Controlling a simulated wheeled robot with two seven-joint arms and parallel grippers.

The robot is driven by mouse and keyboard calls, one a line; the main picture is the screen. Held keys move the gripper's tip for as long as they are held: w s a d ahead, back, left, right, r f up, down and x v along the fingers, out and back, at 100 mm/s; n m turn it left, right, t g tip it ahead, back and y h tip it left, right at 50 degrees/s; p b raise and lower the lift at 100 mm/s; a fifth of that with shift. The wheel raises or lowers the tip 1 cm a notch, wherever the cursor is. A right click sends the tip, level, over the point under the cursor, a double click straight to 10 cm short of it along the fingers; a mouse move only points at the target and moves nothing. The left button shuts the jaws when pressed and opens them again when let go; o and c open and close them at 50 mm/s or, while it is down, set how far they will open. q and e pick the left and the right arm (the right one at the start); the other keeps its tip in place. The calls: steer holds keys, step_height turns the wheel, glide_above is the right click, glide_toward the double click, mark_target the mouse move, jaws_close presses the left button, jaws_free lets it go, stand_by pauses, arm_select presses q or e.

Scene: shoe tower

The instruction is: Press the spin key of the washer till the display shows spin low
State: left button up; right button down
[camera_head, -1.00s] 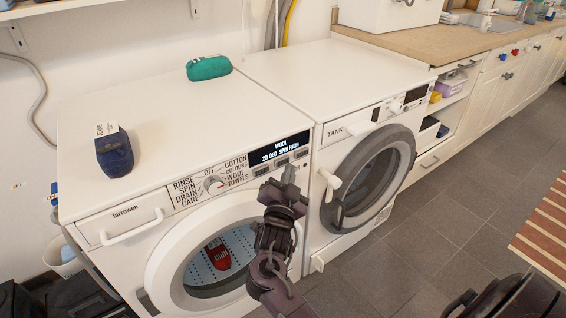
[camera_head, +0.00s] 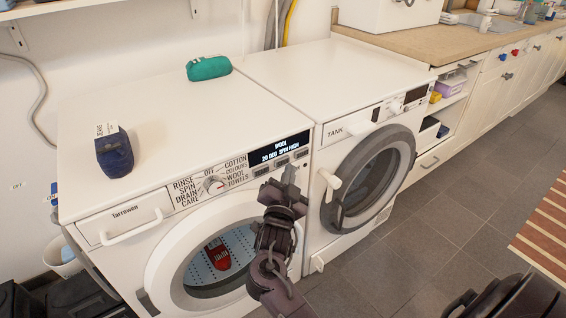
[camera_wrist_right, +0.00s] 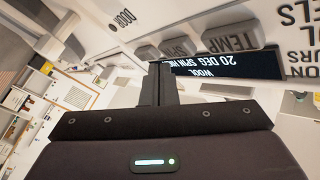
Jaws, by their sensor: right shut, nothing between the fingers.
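The white washer (camera_head: 110,200) stands on the left with a red shoe behind its round door glass. Its display (camera_head: 279,147) reads WOOL, 20 DEG, SPIN HIGH. A row of grey keys lies under the display. In the right wrist view the TEMP key (camera_wrist_right: 230,37), the SPIN key (camera_wrist_right: 180,46) and a further key (camera_wrist_right: 147,52) show upside down. My right gripper (camera_head: 291,168) is shut and empty, its tips in front of the key row. In the wrist view the fingertips (camera_wrist_right: 160,66) appear just below the SPIN and further keys; contact cannot be told. My left gripper is not in view.
The program dial (camera_head: 214,185) sits left of the display. A navy pouch (camera_head: 114,153) and a green pouch (camera_head: 209,68) lie on the washer top. A second machine (camera_head: 345,80) stands close on the right. The floor before it is clear.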

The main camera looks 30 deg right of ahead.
steer(key=shift+w, duration=0.15)
stand_by(0.5)
steer(key=shift+w, duration=0.3)
steer(key=shift+w, duration=0.45)
stand_by(0.7)
steer(key=shift+s, duration=0.9)
steer(key=shift+p, duration=0.35)
